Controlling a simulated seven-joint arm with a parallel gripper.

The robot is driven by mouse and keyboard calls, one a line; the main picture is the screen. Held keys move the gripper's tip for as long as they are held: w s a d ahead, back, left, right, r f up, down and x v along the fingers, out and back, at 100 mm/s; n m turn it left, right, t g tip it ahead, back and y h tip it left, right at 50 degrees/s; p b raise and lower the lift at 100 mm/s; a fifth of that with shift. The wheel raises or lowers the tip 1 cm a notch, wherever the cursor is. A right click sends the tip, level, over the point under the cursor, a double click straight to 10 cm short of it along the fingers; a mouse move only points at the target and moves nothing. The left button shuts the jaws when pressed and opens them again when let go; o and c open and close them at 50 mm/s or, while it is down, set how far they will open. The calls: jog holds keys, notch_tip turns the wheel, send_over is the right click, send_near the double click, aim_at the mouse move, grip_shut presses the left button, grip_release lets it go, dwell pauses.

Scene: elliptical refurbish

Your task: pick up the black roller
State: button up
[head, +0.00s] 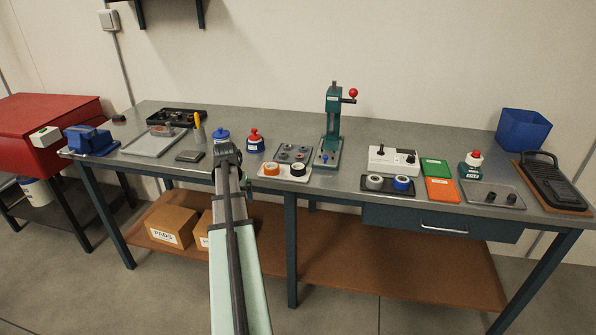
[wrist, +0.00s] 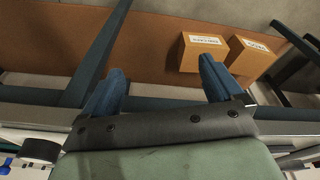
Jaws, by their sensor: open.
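The black roller (head: 298,169) has a pale centre and sits on a small white tray (head: 284,175) near the front edge of the bench, right of an orange roller (head: 271,169). A dark roller with a white face shows at the lower left of the wrist view (wrist: 40,150); it looks like the same one. My gripper (head: 228,150) is left of the tray, by the bench's front edge. In the wrist view my gripper (wrist: 160,80) has its two blue fingers spread apart with nothing between them.
A red-capped blue bottle (head: 255,142) and a grey plate with small parts (head: 294,153) stand behind the tray. A green press (head: 332,125) rises to its right. A dark tray (head: 388,187) holds grey and blue rollers. Boxes (head: 172,226) lie on the lower shelf.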

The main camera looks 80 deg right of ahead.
jog(key=s+d+r+m+h, duration=0.1)
jog(key=s+d+r+m, duration=0.1)
jog(key=s+d+r, duration=0.65)
jog(key=m+h, duration=0.1)
jog(key=m, duration=0.1)
send_near(298, 167)
jog(key=shift+x, duration=4.3)
jog(key=c, duration=1.1)
jog(key=shift+r, duration=0.1)
jog(key=shift+c, duration=0.2)
